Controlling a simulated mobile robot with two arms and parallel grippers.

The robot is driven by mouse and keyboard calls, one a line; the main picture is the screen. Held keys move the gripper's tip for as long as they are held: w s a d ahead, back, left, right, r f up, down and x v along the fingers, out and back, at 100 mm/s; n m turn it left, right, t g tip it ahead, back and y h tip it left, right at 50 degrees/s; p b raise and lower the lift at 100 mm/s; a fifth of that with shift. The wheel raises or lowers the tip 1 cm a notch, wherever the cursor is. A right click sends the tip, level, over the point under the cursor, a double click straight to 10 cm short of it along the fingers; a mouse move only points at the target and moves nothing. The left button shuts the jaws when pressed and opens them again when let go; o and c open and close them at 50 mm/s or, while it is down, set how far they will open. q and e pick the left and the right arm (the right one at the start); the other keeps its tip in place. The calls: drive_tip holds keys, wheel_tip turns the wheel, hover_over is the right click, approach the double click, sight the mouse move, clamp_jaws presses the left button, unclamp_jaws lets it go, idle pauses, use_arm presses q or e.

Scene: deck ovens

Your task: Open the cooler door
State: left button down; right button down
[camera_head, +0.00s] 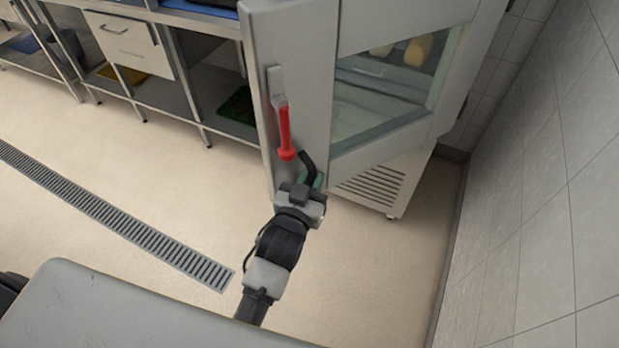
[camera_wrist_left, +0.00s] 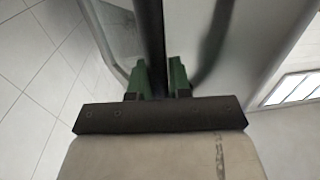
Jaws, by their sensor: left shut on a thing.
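The cooler (camera_head: 408,12) stands at the upper middle right, with a glass pane (camera_head: 385,95) in its pale grey frame. A dark curved handle (camera_head: 308,162) shows at the lower left of the frame. My left gripper (camera_head: 311,182) is at this handle. In the left wrist view, its green fingers (camera_wrist_left: 160,80) are shut on the dark upright bar of the handle (camera_wrist_left: 151,35). I cannot tell whether the cooler door stands ajar. My right gripper is not in view.
A grey panel (camera_head: 290,60) with a red handle (camera_head: 285,132) stands left of the glass. The vented base (camera_head: 375,188) is below. Steel shelving (camera_head: 185,100) is at the upper left, and a tiled wall (camera_head: 545,200) closes the right side. The floor between is clear.

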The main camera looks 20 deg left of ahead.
use_arm(q)
drive_tip(key=c, duration=1.1)
unclamp_jaws()
drive_tip(key=shift+d, duration=0.1)
drive_tip(key=shift+o, duration=0.2)
drive_tip(key=shift+s, duration=0.1)
drive_tip(key=shift+s+f, duration=0.1)
drive_tip(key=shift+s, duration=0.15)
drive_tip(key=s+a+b, duration=0.1)
drive_tip(key=s, duration=0.9)
drive_tip(key=shift+c, duration=0.2)
